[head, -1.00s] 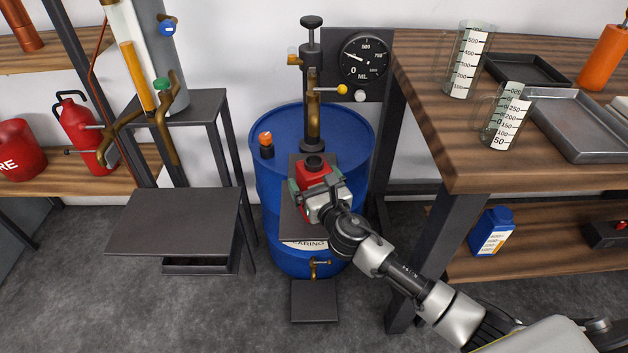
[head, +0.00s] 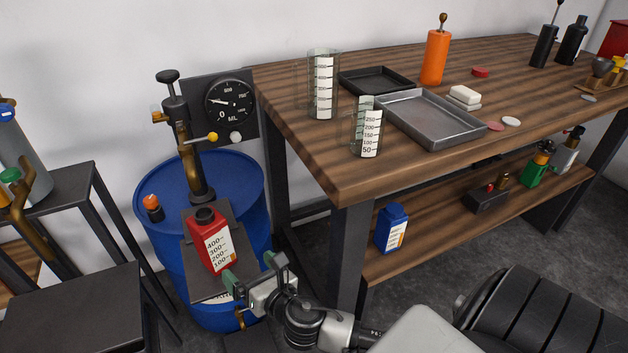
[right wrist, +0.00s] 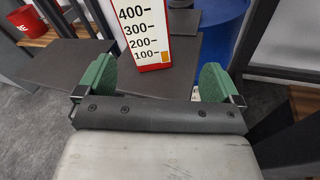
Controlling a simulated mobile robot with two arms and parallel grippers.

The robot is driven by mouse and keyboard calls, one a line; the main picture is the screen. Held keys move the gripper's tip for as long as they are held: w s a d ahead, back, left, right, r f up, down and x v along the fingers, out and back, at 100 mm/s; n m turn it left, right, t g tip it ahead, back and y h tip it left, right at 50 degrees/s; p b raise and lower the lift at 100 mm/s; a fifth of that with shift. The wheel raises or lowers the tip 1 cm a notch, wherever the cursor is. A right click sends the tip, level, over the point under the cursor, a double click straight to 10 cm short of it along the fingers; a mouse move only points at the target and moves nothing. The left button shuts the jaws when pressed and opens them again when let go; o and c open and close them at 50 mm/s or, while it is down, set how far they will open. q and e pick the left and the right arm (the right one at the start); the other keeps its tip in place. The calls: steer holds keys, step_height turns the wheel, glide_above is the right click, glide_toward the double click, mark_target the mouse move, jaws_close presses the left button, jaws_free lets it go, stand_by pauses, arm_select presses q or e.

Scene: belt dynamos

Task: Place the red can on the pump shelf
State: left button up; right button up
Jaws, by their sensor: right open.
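The red can (head: 200,250), with a white scale label and an open black neck, stands upright on the dark pump shelf (head: 222,292) in front of the blue drum (head: 245,185). Its neck is below the brass pump spout (head: 193,172). My right gripper (head: 251,270) is open and empty, just in front of the can and to its right in the head view. In the right wrist view the can (right wrist: 150,45) stands beyond the spread green fingertips (right wrist: 156,85), apart from both. My left gripper is not in view.
A wooden bench (head: 290,140) with two measuring jugs and trays stands to the right. A blue bottle (head: 391,228) is on its lower shelf. A dark stand (head: 75,300) is at the left. An orange-capped bottle (head: 153,207) sits on the drum.

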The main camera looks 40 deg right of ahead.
steer(key=s+d+f+m+g+h, duration=0.1)
steer(key=s+d+f+m+g, duration=0.15)
steer(key=f+m, duration=0.45)
steer(key=s+d+f+m+g+h, duration=0.15)
steer(key=s+f+m+g, duration=0.25)
steer(key=f+m, duration=0.4)
steer(key=s+a+f+m+g+y, duration=0.2)
steer(key=s+f+m+g, duration=0.6)
steer(key=s+f+m, duration=0.5)
steer(key=s+a+m, duration=0.1)
steer(key=s+m, duration=0.2)
steer(key=shift+a+f+m, duration=0.15)
steer(key=shift+f+m, duration=0.15)
steer(key=shift+w, duration=0.1)
